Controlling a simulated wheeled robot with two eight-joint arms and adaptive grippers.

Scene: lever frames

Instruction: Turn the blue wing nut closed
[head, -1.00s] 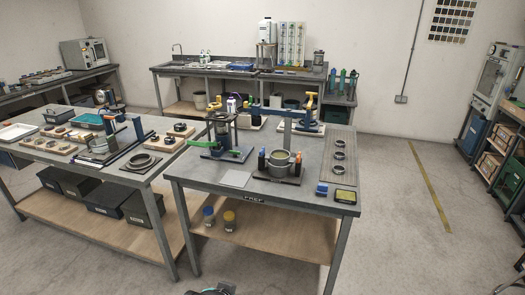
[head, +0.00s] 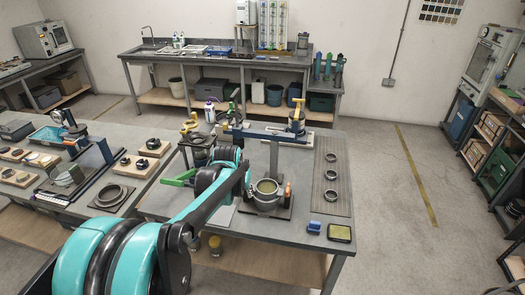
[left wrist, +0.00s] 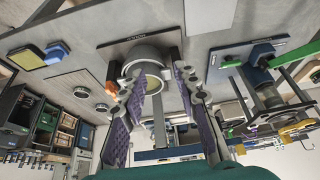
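I cannot make out a clear blue wing nut. A long blue bar (head: 262,134) sits on an upright grey post (head: 274,160) behind a round grey pot (head: 267,194). The bar also shows low in the left wrist view (left wrist: 165,153). My left arm reaches in from the lower left and hides part of the frame with the green lever (head: 180,179). My left gripper (left wrist: 155,80) is open, its purple-padded fingers apart, with the pot (left wrist: 147,68) seen between them. In the head view this gripper is hidden or hard to pick out. My right gripper is not in view.
Three rings (head: 331,177) lie on a grey mat at the table's right. An orange-topped item (head: 288,192) stands beside the pot.

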